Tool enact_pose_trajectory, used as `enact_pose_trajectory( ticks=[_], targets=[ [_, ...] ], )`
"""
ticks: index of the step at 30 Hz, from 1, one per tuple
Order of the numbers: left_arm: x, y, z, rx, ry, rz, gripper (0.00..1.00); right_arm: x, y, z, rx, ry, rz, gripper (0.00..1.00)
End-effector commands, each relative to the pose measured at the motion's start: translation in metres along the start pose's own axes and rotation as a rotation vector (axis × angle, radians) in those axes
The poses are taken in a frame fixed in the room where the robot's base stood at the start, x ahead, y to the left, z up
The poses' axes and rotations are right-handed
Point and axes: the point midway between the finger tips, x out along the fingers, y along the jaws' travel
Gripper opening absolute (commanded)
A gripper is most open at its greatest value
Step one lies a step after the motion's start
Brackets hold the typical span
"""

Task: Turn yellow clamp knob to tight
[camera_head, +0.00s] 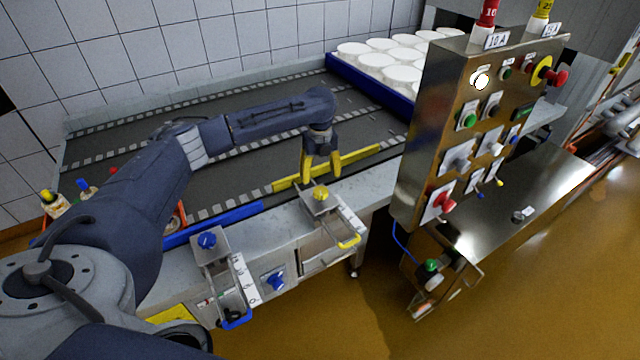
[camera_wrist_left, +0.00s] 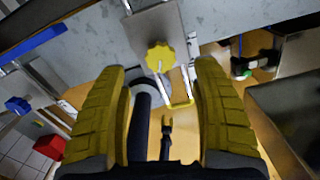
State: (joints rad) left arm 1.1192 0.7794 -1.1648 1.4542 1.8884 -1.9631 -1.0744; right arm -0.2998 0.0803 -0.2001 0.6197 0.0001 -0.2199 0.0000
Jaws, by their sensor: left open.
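The yellow clamp knob (camera_head: 321,193) sits on a metal bracket at the front edge of the conveyor table. In the left wrist view the lobed yellow knob (camera_wrist_left: 160,57) lies ahead of the fingertips, between them and beyond them. My left gripper (camera_head: 321,176) is open, with yellow fingers pointing down just above and behind the knob in the head view. The fingers (camera_wrist_left: 166,75) are spread wide with nothing between them, and I see no contact with the knob. My right gripper is not in view.
A yellow guide rail (camera_head: 345,165) runs behind the knob. A blue clamp knob (camera_head: 207,239) and a blue rail (camera_head: 215,225) are to the left. A yellow handle (camera_head: 349,242) hangs below. A metal control panel (camera_head: 440,120) stands close on the right. White moulds (camera_head: 385,60) fill a blue tray behind.

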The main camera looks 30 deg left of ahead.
Motion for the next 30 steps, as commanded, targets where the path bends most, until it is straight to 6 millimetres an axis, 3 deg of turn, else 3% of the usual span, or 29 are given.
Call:
enact_pose_trajectory(
  ticks=[3, 9, 26, 30],
  targets=[
    [-0.019, 0.0, 0.001, 0.0, -0.003, 0.0, 0.66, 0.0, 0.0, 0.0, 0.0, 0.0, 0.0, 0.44],
    [-0.039, 0.0, 0.001, -0.001, -0.001, 0.001, 0.66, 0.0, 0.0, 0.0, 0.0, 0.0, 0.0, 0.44],
    [-0.049, 0.0, 0.001, -0.001, -0.002, -0.001, 0.66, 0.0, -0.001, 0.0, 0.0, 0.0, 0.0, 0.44],
    [-0.066, -0.004, 0.008, -0.002, -0.025, -0.016, 0.66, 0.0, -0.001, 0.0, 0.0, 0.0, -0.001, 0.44]
  ],
)
